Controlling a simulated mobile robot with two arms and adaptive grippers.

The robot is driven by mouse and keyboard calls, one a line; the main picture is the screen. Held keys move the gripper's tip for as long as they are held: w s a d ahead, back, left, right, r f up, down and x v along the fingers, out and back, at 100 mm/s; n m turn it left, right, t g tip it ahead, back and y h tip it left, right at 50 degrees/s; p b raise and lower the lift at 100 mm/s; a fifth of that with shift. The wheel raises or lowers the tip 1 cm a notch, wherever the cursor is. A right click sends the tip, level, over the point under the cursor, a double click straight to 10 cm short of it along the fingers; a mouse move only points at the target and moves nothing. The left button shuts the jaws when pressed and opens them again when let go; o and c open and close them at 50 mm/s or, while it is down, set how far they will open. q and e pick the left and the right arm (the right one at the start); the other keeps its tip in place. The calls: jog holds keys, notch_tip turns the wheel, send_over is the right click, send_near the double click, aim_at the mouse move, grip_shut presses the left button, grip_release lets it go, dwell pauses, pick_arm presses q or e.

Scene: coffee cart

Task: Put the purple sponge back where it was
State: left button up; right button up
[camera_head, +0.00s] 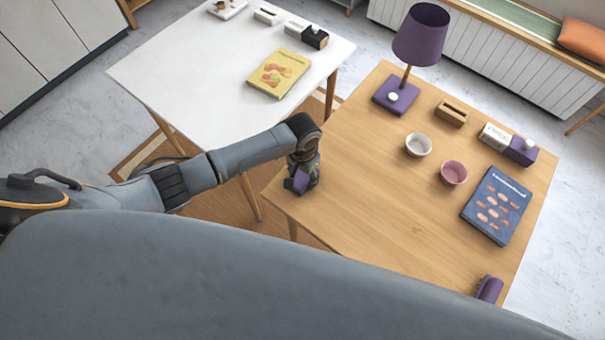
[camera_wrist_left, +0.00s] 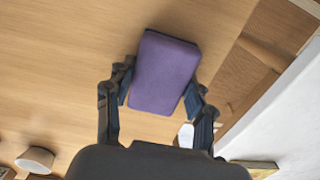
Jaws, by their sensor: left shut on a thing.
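The purple sponge (camera_head: 301,183) is at the near left corner of the wooden table (camera_head: 400,225) in the head view. My left gripper (camera_head: 303,172) is over that corner, shut on the sponge. In the left wrist view, the sponge (camera_wrist_left: 163,72) sits between the two fingers of the left gripper (camera_wrist_left: 158,96), with most of its face sticking out beyond them. I cannot tell whether the sponge touches the tabletop. My right gripper is not in view.
On the wooden table stand a purple lamp (camera_head: 419,37), a wooden holder (camera_head: 451,113), a white bowl (camera_head: 418,145), a pink bowl (camera_head: 454,173), cartons (camera_head: 521,151), a blue book (camera_head: 497,206) and a purple item (camera_head: 489,288). The middle is clear. A white table (camera_head: 190,75) adjoins.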

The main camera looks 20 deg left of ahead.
aim_at(303, 175)
pick_arm(q)
jog(key=shift+f, duration=0.15)
jog(key=o, duration=1.1)
notch_tip(303, 175, up, 12)
jog(key=shift+r, duration=0.15)
